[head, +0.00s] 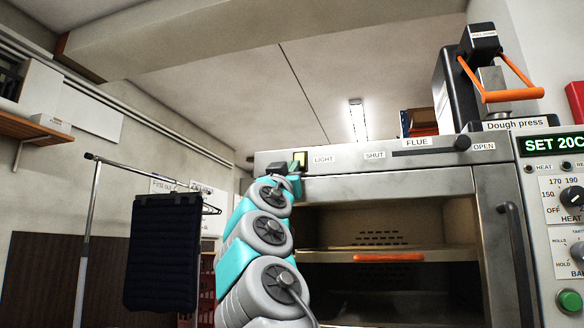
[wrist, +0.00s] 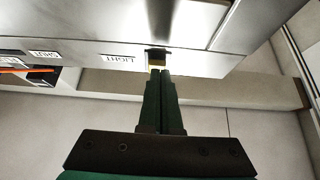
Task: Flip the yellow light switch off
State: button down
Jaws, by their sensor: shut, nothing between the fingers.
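The yellow light switch (head: 299,158) sits on the oven's top front panel, just left of the LIGHT label (head: 323,159). In the wrist view the yellow switch (wrist: 157,62) shows in a dark frame, partly hidden by my fingertips. My gripper (wrist: 158,73) is shut and empty, with its dark green fingers together right at the switch. I cannot tell whether they touch it. In the head view my arm rises in front of the oven and my gripper (head: 294,174) is small and partly hidden beside the switch. The switch's position is too small to tell.
The oven panel (head: 270,158) also carries a FLUE slider (head: 462,143). Below is an open oven chamber (head: 390,235) with an orange-handled rack. A dough press (head: 480,75) stands on top at right. A rail with a dark cloth (head: 163,250) is at left.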

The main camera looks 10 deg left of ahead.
jog(key=shift+w, duration=0.1)
jog(key=shift+w+a+f+t, duration=0.15)
jog(key=shift+w+t, duration=0.2)
jog(key=shift+t, duration=0.05)
jog(key=f+b+v, duration=0.1)
jog(key=b+v, duration=0.5)
jog(key=v, duration=0.7)
jog(key=shift+w+b, duration=0.35)
